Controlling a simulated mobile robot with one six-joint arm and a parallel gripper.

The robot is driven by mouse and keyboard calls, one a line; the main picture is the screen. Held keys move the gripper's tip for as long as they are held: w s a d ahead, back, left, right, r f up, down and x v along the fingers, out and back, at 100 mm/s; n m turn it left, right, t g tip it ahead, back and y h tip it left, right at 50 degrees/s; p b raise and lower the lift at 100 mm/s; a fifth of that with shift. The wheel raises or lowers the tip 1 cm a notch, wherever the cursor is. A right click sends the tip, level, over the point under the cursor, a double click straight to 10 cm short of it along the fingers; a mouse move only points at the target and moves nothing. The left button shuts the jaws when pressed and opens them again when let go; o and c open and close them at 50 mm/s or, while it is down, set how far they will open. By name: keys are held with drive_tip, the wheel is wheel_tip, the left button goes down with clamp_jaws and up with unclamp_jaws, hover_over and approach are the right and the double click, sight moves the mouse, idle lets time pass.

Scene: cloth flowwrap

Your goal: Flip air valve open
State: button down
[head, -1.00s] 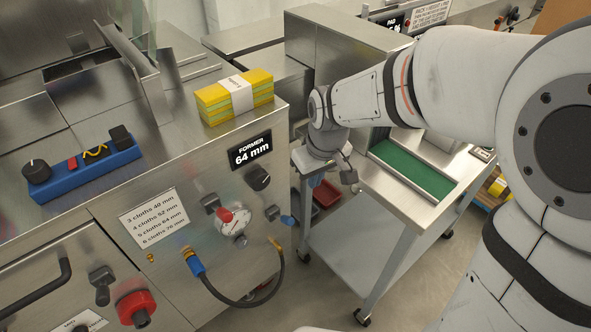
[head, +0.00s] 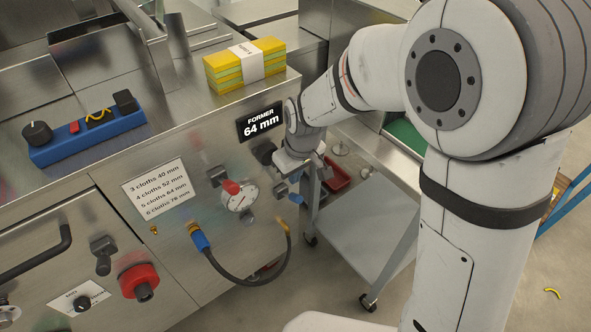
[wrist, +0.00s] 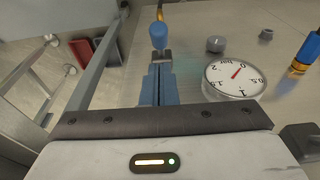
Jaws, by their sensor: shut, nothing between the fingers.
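The air valve's blue handle (head: 296,198) is on the front panel's right side, by the brass hose end. In the wrist view the blue handle (wrist: 158,36) lies just beyond my fingertips, with brass behind it. My gripper (head: 282,190) has its blue fingers together and empty, close to the handle; it also shows in the wrist view (wrist: 161,62). I cannot tell whether the fingertips touch the handle. The round pressure gauge (head: 239,197) is left of the handle; its red needle points near 0 in the wrist view (wrist: 235,76).
A black hose (head: 240,279) loops below the gauge from a blue fitting (head: 199,241). A black knob (head: 264,152) is close to my wrist. A red emergency button (head: 140,281) is lower left. A grey trolley (head: 358,225) stands to the right.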

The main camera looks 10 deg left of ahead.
sight(291, 194)
drive_tip(key=f, duration=0.5)
drive_tip(key=shift+w+a+b, duration=0.3)
drive_tip(key=shift+a+b, duration=0.05)
